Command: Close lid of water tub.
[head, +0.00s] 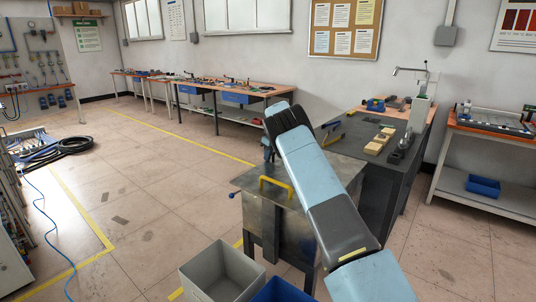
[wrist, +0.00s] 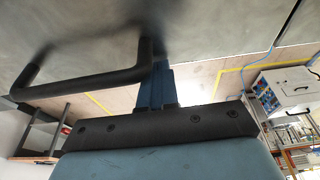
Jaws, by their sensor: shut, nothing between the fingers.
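The water tub (head: 267,222) is a grey metal box in the middle of the head view. Its grey top (head: 250,179) looks about flat and bears a yellow handle (head: 275,182). My arm hides the right part of the tub. The wrist view shows a grey panel (wrist: 215,25) with a dark, shadowed bar handle (wrist: 90,80). My gripper (wrist: 157,68) is blue, shut and empty, at the panel close beside the handle's end. I cannot tell whether it touches. In the head view, my forearm covers most of my gripper.
A dark work table (head: 390,150) with wooden blocks (head: 378,144) stands right of the tub. A grey open bin (head: 222,273) and a blue bin (head: 282,291) stand in front.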

